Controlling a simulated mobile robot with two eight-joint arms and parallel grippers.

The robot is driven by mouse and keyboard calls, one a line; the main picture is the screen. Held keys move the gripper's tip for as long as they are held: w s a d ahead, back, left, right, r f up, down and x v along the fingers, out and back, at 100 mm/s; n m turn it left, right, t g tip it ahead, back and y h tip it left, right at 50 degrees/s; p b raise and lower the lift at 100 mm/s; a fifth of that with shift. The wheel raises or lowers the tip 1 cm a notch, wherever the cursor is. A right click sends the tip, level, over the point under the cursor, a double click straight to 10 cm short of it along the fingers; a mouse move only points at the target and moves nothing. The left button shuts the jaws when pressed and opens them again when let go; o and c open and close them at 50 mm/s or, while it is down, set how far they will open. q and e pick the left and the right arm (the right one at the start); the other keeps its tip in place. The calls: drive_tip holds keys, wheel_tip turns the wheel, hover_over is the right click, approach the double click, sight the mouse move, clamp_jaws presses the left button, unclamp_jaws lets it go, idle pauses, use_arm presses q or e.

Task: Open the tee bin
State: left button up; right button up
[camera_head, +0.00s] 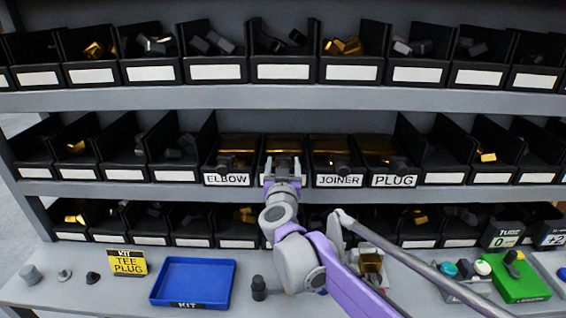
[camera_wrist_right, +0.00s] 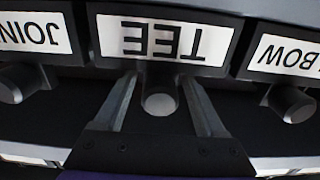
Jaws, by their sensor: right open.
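The tee bin (camera_head: 283,145) is in the middle row between the elbow bin and the joiner bin. Gold shows in its upper part, and its front is mostly hidden behind my right gripper (camera_head: 283,163) in the head view. In the right wrist view its TEE label (camera_wrist_right: 163,42) appears upside down, with a round grey knob (camera_wrist_right: 160,103) beside it. My open right gripper (camera_wrist_right: 160,88) has one finger on each side of this knob. I cannot tell whether the fingers touch it. My left gripper is not in view.
The elbow bin (camera_head: 227,179) and joiner bin (camera_head: 338,181) flank the tee bin closely, each with its own knob. The plug bin (camera_head: 394,181) is farther right. A blue kit tray (camera_head: 193,283), a yellow card (camera_head: 128,263) and a green box (camera_head: 520,284) occupy the bench below.

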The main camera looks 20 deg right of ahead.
drive_tip(key=shift+w, duration=0.15)
clamp_jaws()
idle(0.4)
idle(1.0)
